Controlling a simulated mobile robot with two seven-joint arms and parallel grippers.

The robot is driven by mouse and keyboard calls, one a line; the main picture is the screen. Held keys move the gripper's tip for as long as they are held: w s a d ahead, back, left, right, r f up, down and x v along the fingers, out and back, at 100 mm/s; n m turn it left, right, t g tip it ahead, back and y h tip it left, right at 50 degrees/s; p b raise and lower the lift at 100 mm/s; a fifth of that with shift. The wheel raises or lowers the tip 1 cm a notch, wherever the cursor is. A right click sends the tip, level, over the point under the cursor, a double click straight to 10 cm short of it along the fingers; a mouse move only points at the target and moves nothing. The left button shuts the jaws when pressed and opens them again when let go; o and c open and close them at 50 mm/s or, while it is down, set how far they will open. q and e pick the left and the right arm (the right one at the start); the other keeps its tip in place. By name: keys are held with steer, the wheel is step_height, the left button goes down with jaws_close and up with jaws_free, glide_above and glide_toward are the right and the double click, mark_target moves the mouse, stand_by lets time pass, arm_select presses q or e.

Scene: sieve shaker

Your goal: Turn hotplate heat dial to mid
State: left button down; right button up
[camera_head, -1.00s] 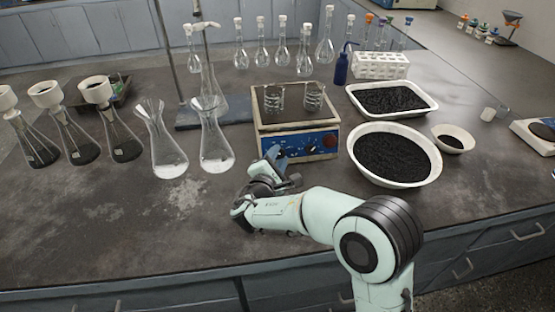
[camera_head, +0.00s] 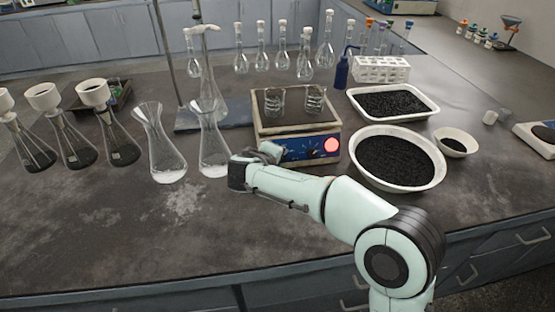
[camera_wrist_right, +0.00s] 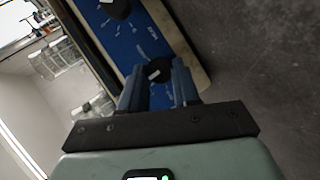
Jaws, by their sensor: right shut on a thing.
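The hotplate (camera_head: 262,131) stands on the bench with a blue front panel. A red lamp (camera_head: 331,145) glows at the panel's right end. A black dial (camera_head: 313,152) shows near the panel's middle. My right gripper (camera_head: 274,151) is at the panel's left part and hides what lies behind it. In the right wrist view, the right gripper's fingers (camera_wrist_right: 157,80) are shut on a black dial (camera_wrist_right: 157,69) with a white pointer mark. A second black dial (camera_wrist_right: 116,8) sits farther along the panel. Its lettering is too small to read. My left gripper is out of view.
Two glass beakers (camera_head: 315,100) stand on the hotplate. A flask (camera_head: 213,150) stands just left of my right gripper. A white bowl (camera_head: 365,174) of black grains and a white tray (camera_head: 431,112) are to the right. The bench front (camera_head: 130,235) is clear.

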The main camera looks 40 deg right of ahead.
steer(key=shift+d+r+m+y, duration=0.1)
steer(key=shift+m+y, duration=0.6)
steer(key=shift+m, duration=0.4)
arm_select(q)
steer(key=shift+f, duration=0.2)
arm_select(e)
steer(key=shift+m+y, duration=0.6)
steer(key=shift+m, duration=0.3)
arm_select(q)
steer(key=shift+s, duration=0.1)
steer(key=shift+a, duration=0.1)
arm_select(e)
steer(key=o, duration=1.1)
steer(key=shift+c, duration=0.2)
steer(key=shift+r, duration=0.1)
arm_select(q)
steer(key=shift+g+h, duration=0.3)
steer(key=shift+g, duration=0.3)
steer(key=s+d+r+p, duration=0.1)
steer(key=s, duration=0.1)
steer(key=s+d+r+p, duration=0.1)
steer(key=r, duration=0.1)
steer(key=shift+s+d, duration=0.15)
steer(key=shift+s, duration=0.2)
arm_select(e)
steer(key=v, duration=1.3)
steer(key=shift+r, duration=0.2)
